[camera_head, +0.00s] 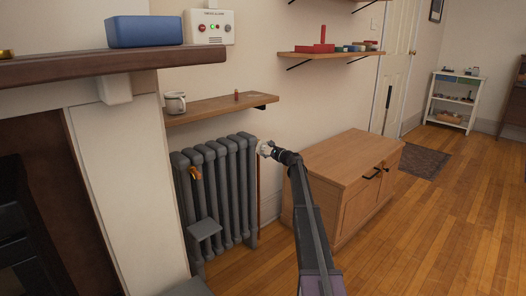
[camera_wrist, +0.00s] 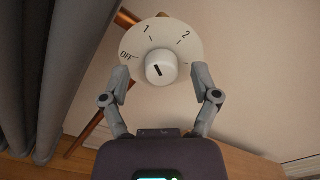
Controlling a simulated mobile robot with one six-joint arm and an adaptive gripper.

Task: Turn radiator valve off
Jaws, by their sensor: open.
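The radiator valve is a round white dial (camera_wrist: 187,32) marked OFF, 1 and 2, with a white knob (camera_wrist: 161,67) at its centre. A short slanted black mark shows on the knob; which end is the pointer I cannot tell. My gripper (camera_wrist: 160,82) is open, its two grey fingers on either side of the knob with gaps between, touching nothing that I can see. In the head view the white valve (camera_head: 265,148) is small at the right of the grey radiator (camera_head: 215,190), and my gripper (camera_head: 273,151) is right at it.
A wooden cabinet (camera_head: 335,165) stands right of the radiator, close to my arm. A wooden shelf (camera_head: 215,108) with a mug (camera_head: 175,103) hangs above the radiator. A copper pipe (camera_wrist: 85,134) runs behind the dial. The wooden floor (camera_head: 430,225) at the right is clear.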

